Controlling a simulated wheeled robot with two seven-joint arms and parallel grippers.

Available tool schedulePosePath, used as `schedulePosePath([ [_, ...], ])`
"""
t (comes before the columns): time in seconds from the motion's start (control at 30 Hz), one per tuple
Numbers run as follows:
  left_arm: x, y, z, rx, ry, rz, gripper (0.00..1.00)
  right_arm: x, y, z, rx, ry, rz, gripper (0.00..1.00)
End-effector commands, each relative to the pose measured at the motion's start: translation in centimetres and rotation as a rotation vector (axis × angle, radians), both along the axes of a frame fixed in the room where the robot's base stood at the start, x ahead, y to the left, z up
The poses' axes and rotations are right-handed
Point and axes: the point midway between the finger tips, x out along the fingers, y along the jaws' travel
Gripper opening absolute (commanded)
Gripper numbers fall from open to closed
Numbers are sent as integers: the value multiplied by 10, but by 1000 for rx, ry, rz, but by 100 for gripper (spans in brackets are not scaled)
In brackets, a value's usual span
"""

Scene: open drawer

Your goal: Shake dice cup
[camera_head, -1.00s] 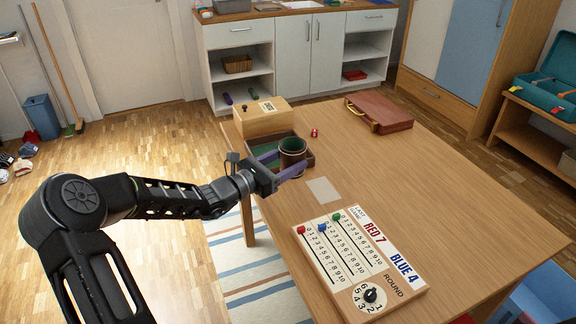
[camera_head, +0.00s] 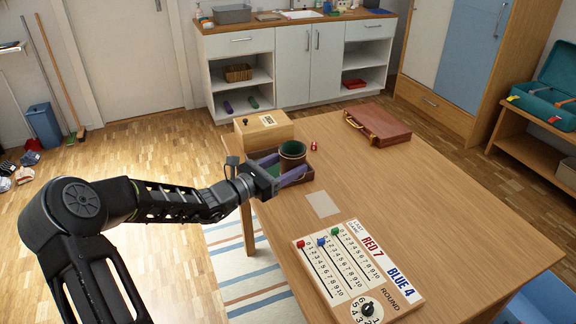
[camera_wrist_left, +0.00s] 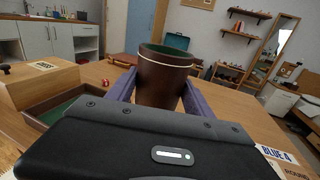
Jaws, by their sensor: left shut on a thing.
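The dice cup (camera_head: 292,150) is dark brown with a green inside and a light band below its rim. My left gripper (camera_head: 281,170) is shut on it, with a purple finger on each side. In the left wrist view the cup (camera_wrist_left: 160,82) stands roughly upright between the fingers, mouth up. In the head view it overlaps the green-lined dice tray (camera_head: 309,171); its base is hidden, so its height is unclear. The tray (camera_wrist_left: 45,116) also shows at the left of the wrist view. A red die (camera_head: 314,146) lies on the table behind the tray. My right gripper is not in view.
On the table (camera_head: 440,200), a wooden box (camera_head: 262,132) stands behind the tray and a brown case (camera_head: 378,124) lies at the back. A scoreboard (camera_head: 357,270) lies in front, with a pale card (camera_head: 323,204) between. The table's right side is clear.

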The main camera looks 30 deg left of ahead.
Motion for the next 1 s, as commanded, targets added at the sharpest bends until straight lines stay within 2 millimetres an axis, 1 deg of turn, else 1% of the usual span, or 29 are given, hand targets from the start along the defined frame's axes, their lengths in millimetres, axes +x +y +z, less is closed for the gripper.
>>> schedulePosePath([
  [0.03, 0, 0, 8, 0, 0, 0, 18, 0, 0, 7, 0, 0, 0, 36],
  [0.1, 0, 0, 10, 0, 0, 0, 18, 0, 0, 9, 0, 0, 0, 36],
  [0.4, 0, 0, 9, 0, 0, 0, 18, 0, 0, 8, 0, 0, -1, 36],
  [0.5, 0, 0, 39, 7, -5, -1, 18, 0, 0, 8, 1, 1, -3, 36],
  [0.57, 0, 0, 34, 0, 0, 0, 18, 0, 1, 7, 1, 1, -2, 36],
  [0.63, 0, 0, 9, -10, 7, 1, 18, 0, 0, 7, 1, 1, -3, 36],
  [0.67, 0, 0, 5, -7, 4, 1, 18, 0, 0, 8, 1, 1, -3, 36],
  [0.73, 0, 0, 12, 1, -2, 0, 18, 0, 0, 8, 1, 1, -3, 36],
  [0.8, 0, 0, 37, 11, -8, -1, 18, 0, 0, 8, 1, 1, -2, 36],
  [0.83, 0, 0, 38, 6, -4, 0, 18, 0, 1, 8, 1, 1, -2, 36],
  [0.9, 0, 0, 29, -2, 2, 0, 18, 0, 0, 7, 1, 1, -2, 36],
  [0.97, 0, 0, 7, -10, 7, 0, 18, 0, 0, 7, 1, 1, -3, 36],
  [1.0, 0, 0, 6, -4, 2, 0, 18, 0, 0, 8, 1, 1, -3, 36],
])
